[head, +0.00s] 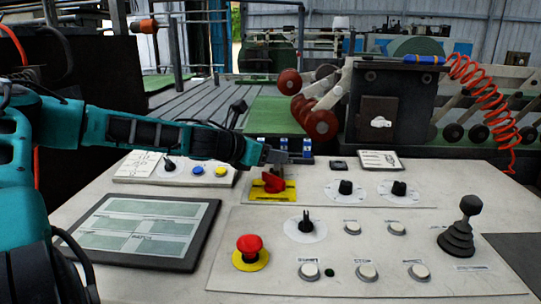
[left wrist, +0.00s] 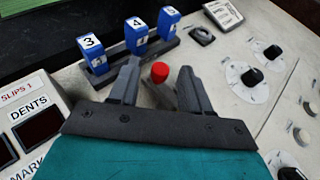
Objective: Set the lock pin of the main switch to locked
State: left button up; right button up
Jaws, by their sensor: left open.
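The main switch (head: 273,183) is a red rotary handle on a yellow plate (head: 262,197) on the console. My left gripper (head: 276,157) is just behind and above the red handle in the head view. In the left wrist view my left gripper (left wrist: 160,80) is open, with its two fingers apart. A small red round-topped part (left wrist: 160,72) shows between the fingertips; I cannot tell whether it is the lock pin or part of the handle. The gripper hides the yellow plate there. My right gripper is not in view.
Blue numbered blocks (left wrist: 139,35) stand in a dark rack close beside the left gripper. Black knobs (head: 345,187), a red emergency button (head: 249,246), a joystick (head: 462,225) and a dark display panel (head: 138,230) are on the console (head: 420,283).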

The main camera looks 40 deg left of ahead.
pick_arm(q)
grip_shut()
dwell(0.5)
